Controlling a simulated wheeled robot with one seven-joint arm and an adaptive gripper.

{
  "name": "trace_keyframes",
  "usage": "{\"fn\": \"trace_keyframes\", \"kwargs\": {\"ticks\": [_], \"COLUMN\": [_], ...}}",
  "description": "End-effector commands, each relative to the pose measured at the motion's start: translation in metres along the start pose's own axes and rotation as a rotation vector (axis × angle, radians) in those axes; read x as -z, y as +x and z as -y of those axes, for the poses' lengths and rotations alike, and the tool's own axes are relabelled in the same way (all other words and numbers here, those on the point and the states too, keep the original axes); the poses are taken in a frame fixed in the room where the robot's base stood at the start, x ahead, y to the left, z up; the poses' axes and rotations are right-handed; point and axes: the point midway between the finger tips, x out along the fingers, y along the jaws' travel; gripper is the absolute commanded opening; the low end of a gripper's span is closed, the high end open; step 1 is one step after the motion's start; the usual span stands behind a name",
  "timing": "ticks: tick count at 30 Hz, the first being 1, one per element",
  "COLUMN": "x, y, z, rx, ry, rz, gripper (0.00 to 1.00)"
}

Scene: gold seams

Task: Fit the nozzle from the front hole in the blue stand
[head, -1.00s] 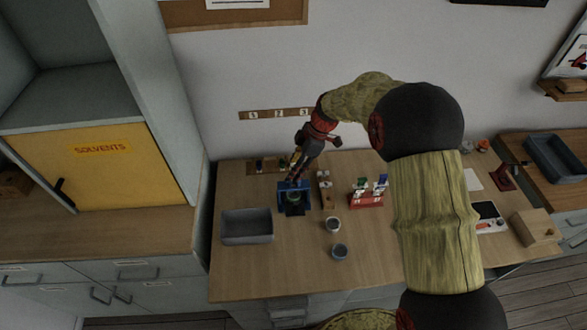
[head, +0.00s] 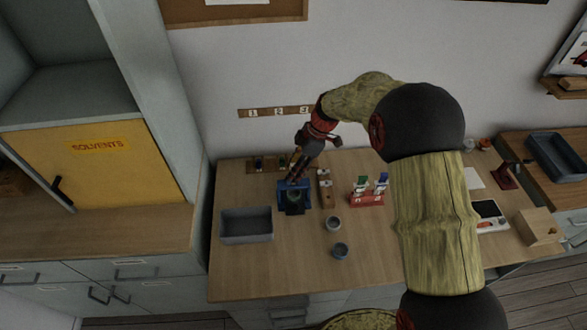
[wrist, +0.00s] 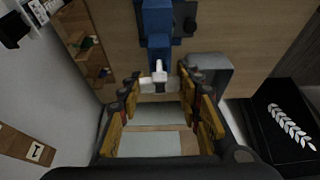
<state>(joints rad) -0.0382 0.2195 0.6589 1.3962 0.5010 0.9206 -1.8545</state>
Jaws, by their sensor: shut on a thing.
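The blue stand (head: 293,196) is upright on the left part of the table. It also shows in the wrist view (wrist: 158,20), just beyond my fingertips. My gripper (head: 293,180) is at the stand's back upper edge. In the wrist view my gripper (wrist: 158,88) has its yellow-padded fingers on both sides of a small white piece (wrist: 159,72), which I take to be the nozzle. The gripper is shut on it. The piece overlaps the blue stand in that view; I cannot tell whether they touch. The piece's lower end is hidden.
A grey tray (head: 247,226) stands left of the stand. A narrow wooden block (head: 326,190) is close on its right, then a red rack (head: 367,200). Two small cups (head: 333,223) (head: 341,250) stand in front.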

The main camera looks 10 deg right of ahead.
Motion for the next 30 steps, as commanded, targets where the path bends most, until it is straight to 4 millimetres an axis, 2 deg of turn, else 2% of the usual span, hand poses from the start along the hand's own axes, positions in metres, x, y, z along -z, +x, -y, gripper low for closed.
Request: {"fn": "trace_keyframes", "kwargs": {"ticks": [30], "x": [-0.008], "y": [0.019], "z": [0.000], "rx": [0.000], "ry": [0.000], "rz": [0.000], "gripper": [0.24]}}
